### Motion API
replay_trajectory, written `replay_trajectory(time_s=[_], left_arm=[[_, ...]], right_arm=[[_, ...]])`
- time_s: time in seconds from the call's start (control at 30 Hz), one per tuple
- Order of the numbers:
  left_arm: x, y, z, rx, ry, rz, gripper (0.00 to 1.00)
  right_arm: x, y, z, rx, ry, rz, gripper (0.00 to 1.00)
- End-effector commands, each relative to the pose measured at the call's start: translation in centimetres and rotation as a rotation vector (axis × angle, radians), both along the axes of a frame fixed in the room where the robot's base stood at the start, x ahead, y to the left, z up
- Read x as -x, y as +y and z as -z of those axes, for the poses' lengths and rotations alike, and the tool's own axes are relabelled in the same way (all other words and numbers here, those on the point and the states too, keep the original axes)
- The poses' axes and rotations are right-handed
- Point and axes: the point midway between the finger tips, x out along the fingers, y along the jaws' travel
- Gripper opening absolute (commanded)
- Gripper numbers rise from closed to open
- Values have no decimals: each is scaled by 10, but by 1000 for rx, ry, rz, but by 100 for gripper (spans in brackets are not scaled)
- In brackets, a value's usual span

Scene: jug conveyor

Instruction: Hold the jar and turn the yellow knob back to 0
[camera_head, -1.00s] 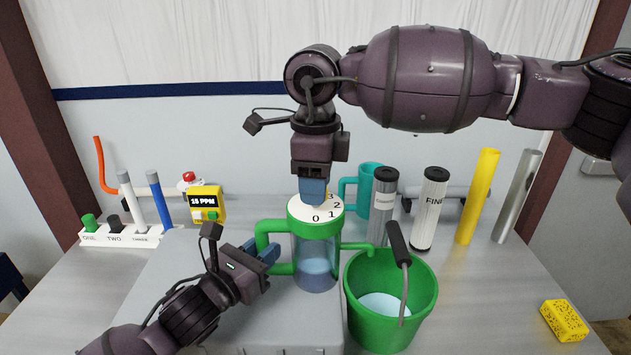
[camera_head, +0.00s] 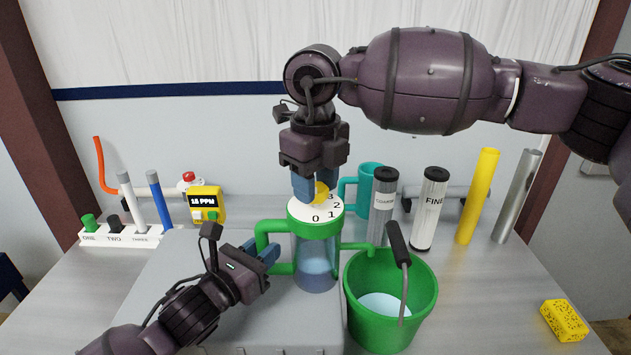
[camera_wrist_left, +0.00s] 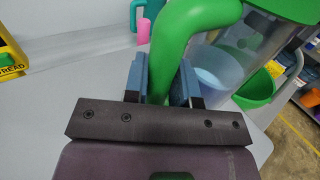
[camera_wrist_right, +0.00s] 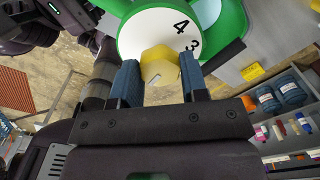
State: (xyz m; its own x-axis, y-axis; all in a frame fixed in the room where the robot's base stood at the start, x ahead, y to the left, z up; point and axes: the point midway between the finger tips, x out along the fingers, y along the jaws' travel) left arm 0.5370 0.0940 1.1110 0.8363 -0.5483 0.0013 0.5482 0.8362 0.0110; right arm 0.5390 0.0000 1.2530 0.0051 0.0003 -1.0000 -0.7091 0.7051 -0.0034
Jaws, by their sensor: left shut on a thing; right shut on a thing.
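The jar (camera_head: 316,262) is clear with a green lid and green handle and holds some bluish liquid. It stands upright on a grey raised block. My left gripper (camera_head: 268,256) is shut on the jar's green handle (camera_wrist_left: 176,48), which passes between its fingers in the left wrist view. The yellow knob (camera_head: 321,191) sits on top of the white numbered dial (camera_head: 304,211); 0, 1, 2 and 3 show in the head view. My right gripper (camera_head: 317,187) comes from above and is shut on the yellow knob, which also shows between its fingers in the right wrist view (camera_wrist_right: 160,66).
Behind are a teal jug (camera_head: 369,176) and upright filter cylinders (camera_head: 430,208). A yellow sponge (camera_head: 564,320) lies far right. A yellow meter (camera_head: 207,204) reads 15 PPM at left.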

Motion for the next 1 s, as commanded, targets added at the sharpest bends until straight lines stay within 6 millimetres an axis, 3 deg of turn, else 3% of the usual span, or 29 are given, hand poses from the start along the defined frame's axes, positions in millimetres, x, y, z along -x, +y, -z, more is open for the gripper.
replay_trajectory(time_s=[0.03,0.43,0.47,0.6,1.0], left_arm=[[0,2,7,-9,12,-7,0],[0,2,7,-9,12,-7,0],[0,2,7,-9,12,-7,0],[0,2,7,-9,12,-6,0],[0,2,6,-10,11,-5,0]], right_arm=[[0,-1,1,3,1,6,17],[0,-1,1,2,1,11,17],[0,-1,1,2,1,11,45],[0,-1,1,1,0,10,66],[0,0,-6,0,-1,9,67]])
